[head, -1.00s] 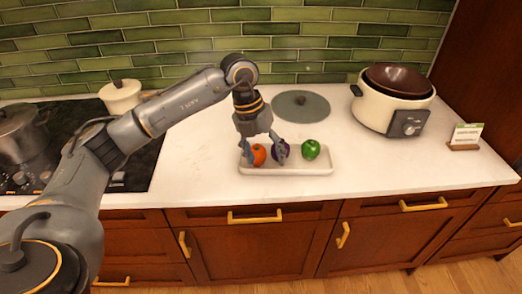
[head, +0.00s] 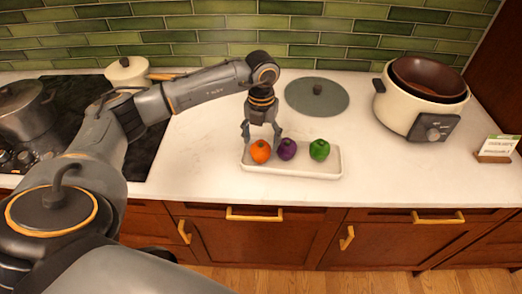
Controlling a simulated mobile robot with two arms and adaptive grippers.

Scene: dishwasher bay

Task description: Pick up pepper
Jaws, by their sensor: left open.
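A round green pepper (head: 319,149) sits at the right part of a long white tray (head: 330,173) on the counter. A purple vegetable (head: 287,149) lies in the middle of the tray and an orange one (head: 260,151) at its left. My left gripper (head: 262,136) points down at the tray's back left side, open and empty. Its fingers are spread above and behind the orange and purple vegetables, left of the green pepper. I cannot tell whether a finger touches either vegetable. My right gripper is not in view.
A grey round lid (head: 317,98) lies behind the tray. A white cooker with a brown bowl (head: 425,90) and a small sign (head: 497,149) stand at the right. A stove with a steel pot (head: 24,120) and a cream pot (head: 128,73) are at the left. Counter right of the tray is clear.

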